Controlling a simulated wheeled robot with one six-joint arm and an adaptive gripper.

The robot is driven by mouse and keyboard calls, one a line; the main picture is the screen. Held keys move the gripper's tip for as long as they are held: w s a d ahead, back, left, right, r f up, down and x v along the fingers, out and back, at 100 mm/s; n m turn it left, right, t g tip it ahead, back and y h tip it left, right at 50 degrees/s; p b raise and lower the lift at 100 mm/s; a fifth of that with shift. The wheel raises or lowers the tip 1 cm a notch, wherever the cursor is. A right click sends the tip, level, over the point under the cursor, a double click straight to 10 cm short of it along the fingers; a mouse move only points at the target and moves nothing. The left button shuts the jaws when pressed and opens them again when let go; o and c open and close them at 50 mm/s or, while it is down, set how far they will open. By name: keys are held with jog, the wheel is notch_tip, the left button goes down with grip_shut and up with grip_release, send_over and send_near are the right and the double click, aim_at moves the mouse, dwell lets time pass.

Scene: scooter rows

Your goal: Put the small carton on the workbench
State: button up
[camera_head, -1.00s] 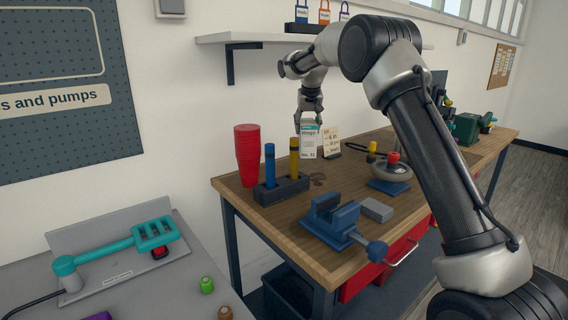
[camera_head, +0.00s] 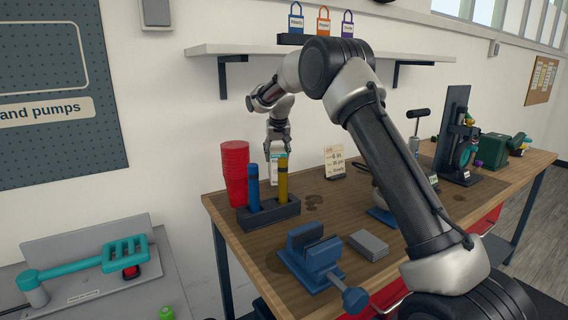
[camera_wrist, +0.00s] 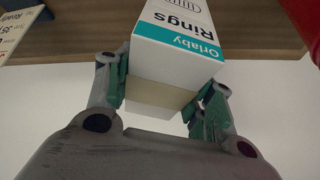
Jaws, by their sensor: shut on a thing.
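The small carton (camera_head: 278,169) is white with a teal band. In the wrist view the carton (camera_wrist: 180,45) reads "Orlaby Rings", and the fingers press on both its sides. My gripper (camera_head: 278,150) is shut on it and points down over the back left of the workbench (camera_head: 338,213), which has a wooden top. The carton's lower part is partly hidden behind the yellow tool in the head view. I cannot tell whether its base touches the wood.
Red stacked cups (camera_head: 235,172) stand left of the carton. A dark holder (camera_head: 268,214) with blue and yellow tools is in front. A small price sign (camera_head: 334,161) stands to the right. A blue vise (camera_head: 314,257) and grey plates (camera_head: 369,245) are nearer. A shelf (camera_head: 230,48) hangs above.

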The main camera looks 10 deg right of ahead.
jog(key=shift+f, duration=1.8)
jog(key=shift+f, duration=0.1)
jog(key=o, duration=1.5)
jog(key=v, duration=1.2)
